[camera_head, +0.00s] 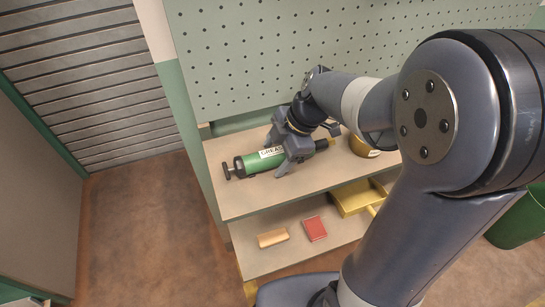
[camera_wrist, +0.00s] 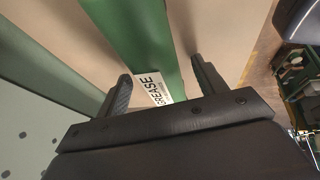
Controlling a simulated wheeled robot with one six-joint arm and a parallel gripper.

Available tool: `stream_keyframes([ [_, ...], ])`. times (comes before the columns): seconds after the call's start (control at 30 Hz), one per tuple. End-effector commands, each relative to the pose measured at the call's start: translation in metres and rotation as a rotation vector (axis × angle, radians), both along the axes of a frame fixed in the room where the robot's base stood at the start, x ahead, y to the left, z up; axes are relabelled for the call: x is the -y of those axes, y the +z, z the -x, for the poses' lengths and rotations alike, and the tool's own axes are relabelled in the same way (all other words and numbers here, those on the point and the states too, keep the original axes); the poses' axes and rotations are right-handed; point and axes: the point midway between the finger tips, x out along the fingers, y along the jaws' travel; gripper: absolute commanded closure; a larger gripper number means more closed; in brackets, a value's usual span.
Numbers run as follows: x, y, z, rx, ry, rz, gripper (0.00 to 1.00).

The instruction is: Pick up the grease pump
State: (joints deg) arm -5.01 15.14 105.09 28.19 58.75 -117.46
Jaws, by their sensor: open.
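The grease pump (camera_head: 251,163) is a green cylinder with a black handle at its left end and a white label reading GREASE. It lies on its side on the upper shelf (camera_head: 235,202). My gripper (camera_head: 278,157) is over the pump, with its fingers on either side of the body around the label. In the wrist view, the green pump body (camera_wrist: 143,38) runs between the two open fingers of my gripper (camera_wrist: 160,85), with gaps visible beside it. The pump's right end is partly hidden by my gripper.
An amber round container (camera_head: 362,148) stands on the upper shelf to the right, partly behind my arm. A yellow tray (camera_head: 352,199), a red box (camera_head: 314,229) and a tan block (camera_head: 272,238) are on the lower shelf. A pegboard (camera_head: 250,60) rises behind. A green bin (camera_head: 518,222) stands at right.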

Motion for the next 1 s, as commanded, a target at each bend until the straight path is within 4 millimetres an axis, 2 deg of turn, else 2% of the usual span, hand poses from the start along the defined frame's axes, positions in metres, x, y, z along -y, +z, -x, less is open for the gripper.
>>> stream_keyframes([
  [0.67,0.0000,-0.0030,0.0000,0.000,0.000,0.000,0.33],
  [1.0,0.0001,-0.0031,0.0001,0.000,0.000,0.000,0.60],
])
